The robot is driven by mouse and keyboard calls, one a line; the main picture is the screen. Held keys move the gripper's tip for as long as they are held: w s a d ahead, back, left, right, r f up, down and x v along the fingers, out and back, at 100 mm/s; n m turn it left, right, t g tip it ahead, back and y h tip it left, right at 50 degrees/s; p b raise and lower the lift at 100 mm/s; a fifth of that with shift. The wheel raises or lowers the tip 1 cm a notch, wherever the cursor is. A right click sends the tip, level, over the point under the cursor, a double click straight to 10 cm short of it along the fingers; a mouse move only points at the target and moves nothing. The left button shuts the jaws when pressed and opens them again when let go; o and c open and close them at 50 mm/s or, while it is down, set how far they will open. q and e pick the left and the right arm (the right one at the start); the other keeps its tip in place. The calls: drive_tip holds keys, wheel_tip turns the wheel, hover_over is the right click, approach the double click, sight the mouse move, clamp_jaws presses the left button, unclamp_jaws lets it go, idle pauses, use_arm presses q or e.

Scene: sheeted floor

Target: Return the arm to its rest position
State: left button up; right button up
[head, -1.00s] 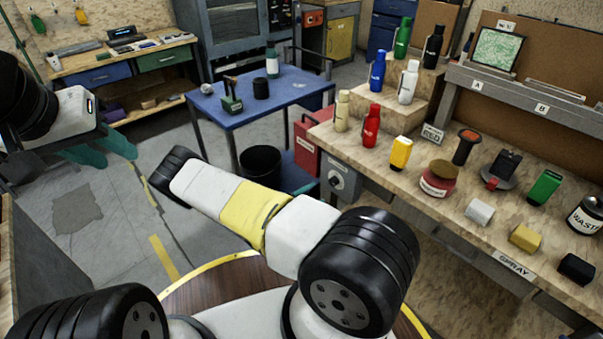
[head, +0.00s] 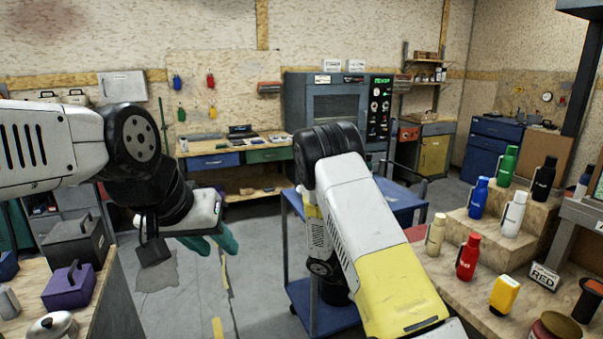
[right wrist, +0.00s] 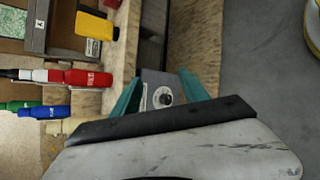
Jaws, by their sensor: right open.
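My right arm (head: 365,225), white with a yellow band, rises from the lower right to a black joint and folds down again. Its gripper is hidden in the head view. In the right wrist view my right gripper (right wrist: 160,95) has its two teal fingers spread apart with nothing held between them. A grey box with a round dial shows beyond them. My left arm (head: 50,148) comes in from the left. Its gripper (head: 212,242) hangs over the floor, teal fingers pointing right; their gap is unclear, and nothing held is visible.
A bench with several bottles, including a red bottle (head: 468,257), stands at the right. A blue cart (head: 335,316) is behind my right arm. A purple box (head: 69,287) sits on the left bench. Grey floor (head: 180,300) lies open between.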

drive_tip(key=s+a+r+m+t+y, duration=0.1)
drive_tip(key=s+a+r+y, duration=0.3)
drive_tip(key=r, duration=0.6)
drive_tip(key=s+a+r+m+t+y, duration=0.2)
drive_tip(key=s+a+r+t+y, duration=0.2)
drive_tip(key=s+r, duration=0.3)
drive_tip(key=s+a+r+m+t+y, duration=0.1)
drive_tip(key=s+a+r+t+y, duration=0.2)
drive_tip(key=r, duration=1.1)
drive_tip(key=s+a+y, duration=0.1)
drive_tip(key=s+y, duration=0.1)
drive_tip(key=s, duration=0.1)
drive_tip(key=shift+s+r+m+y, duration=0.25)
drive_tip(key=shift+r+m+y, duration=0.05)
drive_tip(key=shift+m, duration=0.1)
